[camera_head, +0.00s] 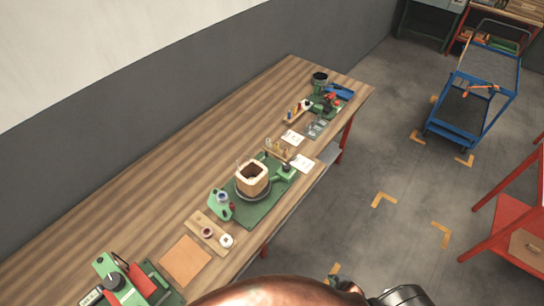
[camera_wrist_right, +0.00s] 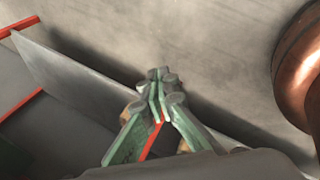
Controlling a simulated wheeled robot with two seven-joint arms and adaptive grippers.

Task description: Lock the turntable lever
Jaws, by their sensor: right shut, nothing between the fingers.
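The turntable (camera_head: 239,196) is on a green base plate (camera_head: 268,207) on the wooden bench, with a square cream coil (camera_head: 251,180) on it. Green fittings stand at both ends of the plate, one with a dark knob (camera_head: 286,167). Its lever is too small to tell apart, so I cannot tell its position. My right gripper (camera_wrist_right: 158,78) is shut and empty in the right wrist view, with floor behind it. My left gripper is not in view.
Floor between is clear.

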